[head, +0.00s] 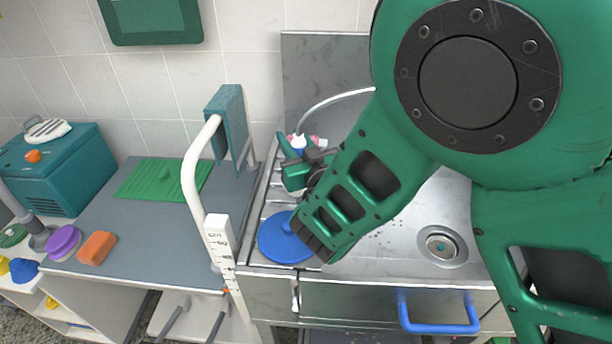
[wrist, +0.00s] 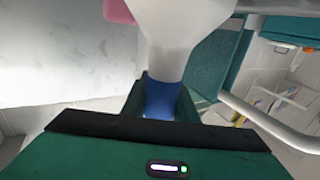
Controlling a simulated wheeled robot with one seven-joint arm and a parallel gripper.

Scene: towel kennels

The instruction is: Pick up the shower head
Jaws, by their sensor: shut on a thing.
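The shower head is white and widens toward the top of the wrist view (wrist: 180,35). Its blue neck (wrist: 162,98) sits between the dark green fingers of my gripper (wrist: 160,108), which is shut on it. In the head view my gripper (head: 292,166) is over the left end of the steel tub, by the back wall. The rest is hidden behind my gripper and arm.
A grey curved hose or pipe (head: 335,101) arches behind my gripper. A blue disc (head: 275,240) lies at the tub's left end. My arm covers much of the tub.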

